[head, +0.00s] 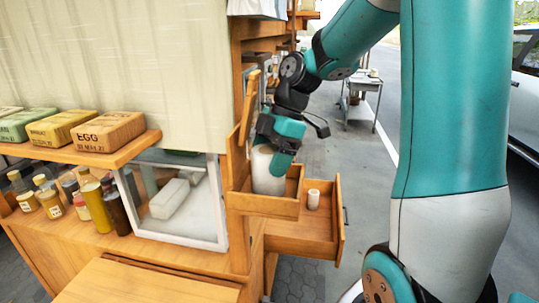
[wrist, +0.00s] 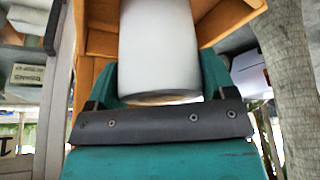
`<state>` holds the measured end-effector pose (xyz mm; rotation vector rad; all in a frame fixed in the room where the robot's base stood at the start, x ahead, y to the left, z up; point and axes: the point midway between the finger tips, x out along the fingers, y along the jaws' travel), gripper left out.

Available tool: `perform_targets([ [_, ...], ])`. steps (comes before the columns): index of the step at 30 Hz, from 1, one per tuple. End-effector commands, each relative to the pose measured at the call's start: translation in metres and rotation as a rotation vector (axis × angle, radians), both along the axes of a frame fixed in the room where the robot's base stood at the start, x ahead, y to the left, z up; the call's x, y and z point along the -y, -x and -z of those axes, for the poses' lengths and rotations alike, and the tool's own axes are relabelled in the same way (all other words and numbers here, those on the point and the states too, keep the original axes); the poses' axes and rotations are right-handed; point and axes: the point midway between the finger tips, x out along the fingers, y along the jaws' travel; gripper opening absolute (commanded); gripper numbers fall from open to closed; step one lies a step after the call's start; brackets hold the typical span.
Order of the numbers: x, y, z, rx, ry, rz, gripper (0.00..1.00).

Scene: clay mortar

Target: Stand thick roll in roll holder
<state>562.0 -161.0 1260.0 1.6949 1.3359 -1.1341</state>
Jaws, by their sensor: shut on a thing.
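The thick roll (head: 264,172) is a white, upright cylinder in the head view. My gripper (head: 275,152) is shut on its upper part from above. The roll holder (head: 268,205) is an open wooden box on the side of the stall. The roll's lower end is at or inside the box, behind its front wall. I cannot tell whether it touches the box floor. In the wrist view the roll (wrist: 160,45) sits between my two teal fingers, with the wooden holder (wrist: 100,42) around its far end.
Below the holder an open drawer (head: 318,240) holds a small whitish cylinder (head: 313,199). To the left are a glass case (head: 222,243), bottles (head: 92,203) and a shelf with egg boxes (head: 108,132). A grey cart (head: 357,98) stands behind on the pavement.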

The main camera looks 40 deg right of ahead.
Motion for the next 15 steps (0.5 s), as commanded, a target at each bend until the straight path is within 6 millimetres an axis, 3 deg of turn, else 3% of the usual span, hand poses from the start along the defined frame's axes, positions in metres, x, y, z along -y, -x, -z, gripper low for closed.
perform_targets([
  [8, 0.0002, -0.0002, 0.0073, 0.0, -0.001, 0.0, 0.49],
  [9, 0.0002, -0.0002, 0.0065, 0.0, -0.001, 0.0, 0.81],
  [12, 0.0001, -0.0001, 0.0058, 0.0, -0.001, 0.0, 1.0],
  [15, 0.0001, -0.0001, 0.0058, 0.0, -0.001, 0.0, 1.0],
])
